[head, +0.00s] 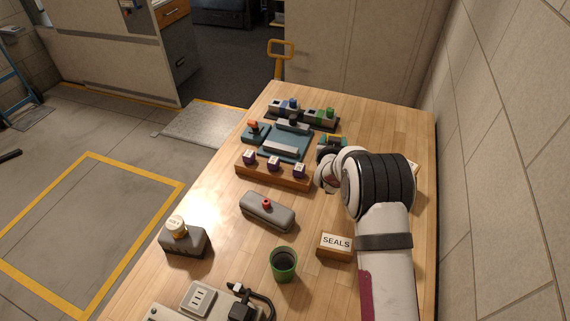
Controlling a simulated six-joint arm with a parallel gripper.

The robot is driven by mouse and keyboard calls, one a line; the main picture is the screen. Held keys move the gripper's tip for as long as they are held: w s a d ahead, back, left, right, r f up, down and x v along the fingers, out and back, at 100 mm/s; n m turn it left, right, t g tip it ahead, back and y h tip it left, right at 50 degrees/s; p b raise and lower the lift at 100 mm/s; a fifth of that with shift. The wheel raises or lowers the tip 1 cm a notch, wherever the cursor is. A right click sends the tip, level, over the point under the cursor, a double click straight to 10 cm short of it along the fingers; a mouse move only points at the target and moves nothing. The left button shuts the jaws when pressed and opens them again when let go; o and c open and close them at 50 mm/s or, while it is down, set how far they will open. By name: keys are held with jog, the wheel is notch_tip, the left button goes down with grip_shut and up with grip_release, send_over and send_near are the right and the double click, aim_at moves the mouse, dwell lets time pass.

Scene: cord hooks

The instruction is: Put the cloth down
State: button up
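I cannot make out a cloth for certain in the head view. My arm comes in from the lower right, and its black and white joint covers part of the table's right side. A small teal, yellow and dark shape (331,143) shows just beyond the arm's end; I cannot tell what it is. My gripper's fingertips are not clearly visible, so whether they are open or shut on something is hidden. A small white edge (414,168) shows to the right of the joint, mostly covered.
A wall stands right.

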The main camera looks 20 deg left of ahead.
jog(key=s+a+r+n+g+y, duration=0.1)
jog(key=s+a+n+g+y, duration=0.5)
jog(key=s+a, duration=1.15)
jog(key=a+f, duration=0.2)
jog(key=a, duration=0.1)
jog(key=s+a+f+n+t+y, duration=0.1)
jog(key=a+f, duration=0.1)
jog(key=a, duration=0.2)
jog(key=s+a+f+t, duration=0.1)
jog(key=a+f, duration=0.1)
jog(key=a, duration=0.2)
jog(key=shift+a+f+y, duration=0.15)
jog(key=shift+a+y, duration=0.05)
jog(key=shift+y, duration=0.2)
jog(key=f, duration=0.4)
jog(key=shift+s+a, duration=0.15)
jog(key=shift+a, duration=0.15)
jog(key=shift+f, duration=0.2)
jog(key=o, duration=1.4)
jog(key=shift+f, duration=0.1)
jog(key=shift+c, duration=0.2)
